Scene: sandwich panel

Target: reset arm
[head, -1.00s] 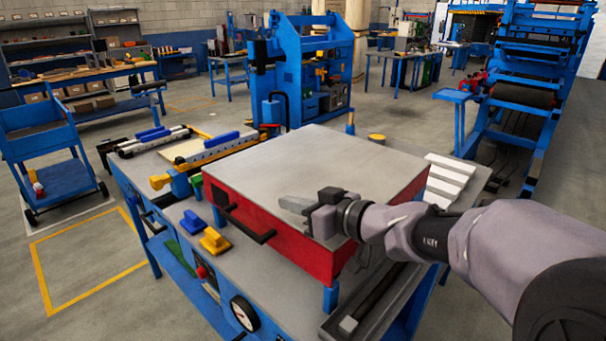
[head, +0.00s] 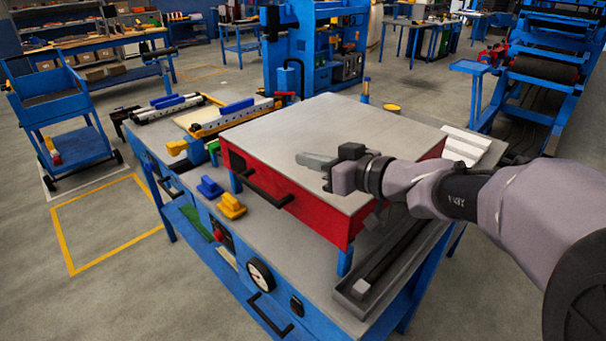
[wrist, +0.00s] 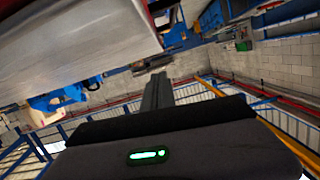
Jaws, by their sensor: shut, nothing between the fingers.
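My gripper (head: 316,160) is on the right side of the head view, at the end of my grey arm coming in from the right. Its fingers are shut with nothing between them. It points left, in front of the grey top of a red box-like press (head: 300,203) on the workbench; whether it touches the top I cannot tell. In the wrist view the shut fingers (wrist: 158,92) show at the centre, and a grey slab surface fills the upper left.
The workbench (head: 330,290) carries a blue handle (head: 209,187), a yellow handle (head: 232,206) and a grey rail tray (head: 385,270). A blue cart (head: 70,115) stands at the left. Floor with a yellow outline (head: 105,225) is clear.

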